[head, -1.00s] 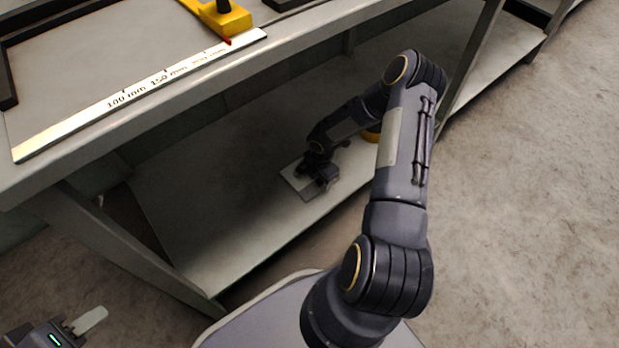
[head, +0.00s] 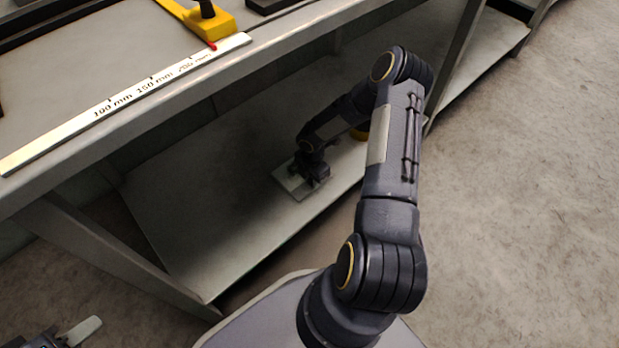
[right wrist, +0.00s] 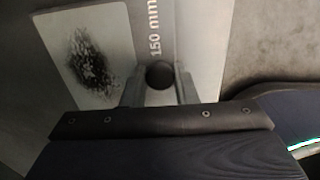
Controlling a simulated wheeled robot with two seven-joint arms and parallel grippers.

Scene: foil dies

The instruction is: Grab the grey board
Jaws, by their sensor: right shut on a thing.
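The grey board (head: 292,189) is a small pale plate on the lower shelf under the table. My right gripper (head: 314,171) is at it, reaching in under the tabletop. In the right wrist view the board shows a lighter panel (right wrist: 88,25) with a dark speckled patch, beside "150 mm" lettering. A round dark knob (right wrist: 159,74) sits between the fingers of my right gripper (right wrist: 158,88), which are shut on it. Whether the board touches the shelf is unclear. My left gripper (head: 82,331) is at the lower left edge, mostly cut off, with one pale finger visible.
The table edge overhangs the lower shelf (head: 200,235). A ruler (head: 125,102) lies along that edge, with a yellow tool (head: 215,22) behind it. A slanted table leg (head: 110,255) stands at left. The floor (head: 520,200) at right is clear.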

